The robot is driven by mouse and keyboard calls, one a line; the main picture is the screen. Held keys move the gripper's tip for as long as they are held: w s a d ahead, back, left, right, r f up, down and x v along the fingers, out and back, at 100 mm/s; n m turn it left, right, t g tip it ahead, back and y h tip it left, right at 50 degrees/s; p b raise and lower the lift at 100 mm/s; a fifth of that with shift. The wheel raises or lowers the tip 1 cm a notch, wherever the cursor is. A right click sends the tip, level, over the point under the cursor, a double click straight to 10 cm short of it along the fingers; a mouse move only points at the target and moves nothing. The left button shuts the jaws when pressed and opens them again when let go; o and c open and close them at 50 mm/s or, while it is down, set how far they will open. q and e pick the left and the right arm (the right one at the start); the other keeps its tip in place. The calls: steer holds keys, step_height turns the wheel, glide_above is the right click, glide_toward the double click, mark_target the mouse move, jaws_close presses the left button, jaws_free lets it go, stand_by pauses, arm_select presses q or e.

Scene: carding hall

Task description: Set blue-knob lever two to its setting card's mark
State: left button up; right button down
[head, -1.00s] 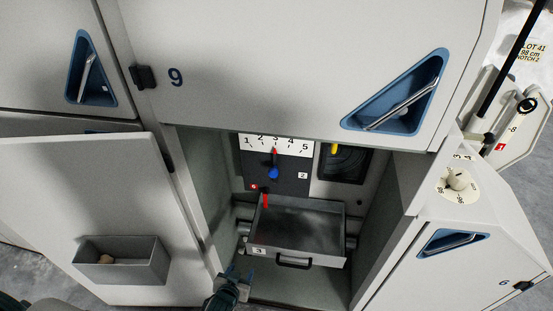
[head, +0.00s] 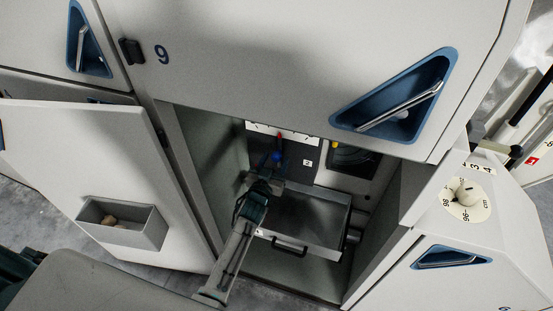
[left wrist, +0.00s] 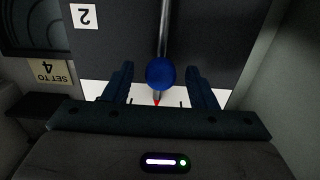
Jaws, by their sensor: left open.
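The lever's blue knob (head: 277,157) stands on a dark panel inside the open cabinet, with a plate reading 2 (head: 308,162) beside it. A red pointer tip shows above the knob at the white scale (head: 258,128); the scale's numbers are mostly cut off by the upper door. My left gripper (head: 268,178) reaches into the cabinet, just below the knob. In the left wrist view, which is upside down, the blue knob (left wrist: 161,73) sits between the two open fingers (left wrist: 162,88), with a gap on both sides. The setting card (left wrist: 50,71) there reads SET TO 4.
A pulled-out grey drawer (head: 310,222) lies below the lever, right of my left arm. The open door (head: 90,150) with a small bin (head: 122,224) stands at left. The upper door (head: 290,60) overhangs the opening. A cream dial (head: 467,200) is at right.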

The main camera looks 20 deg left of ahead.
arm_select(q)
steer(key=shift+w, duration=1)
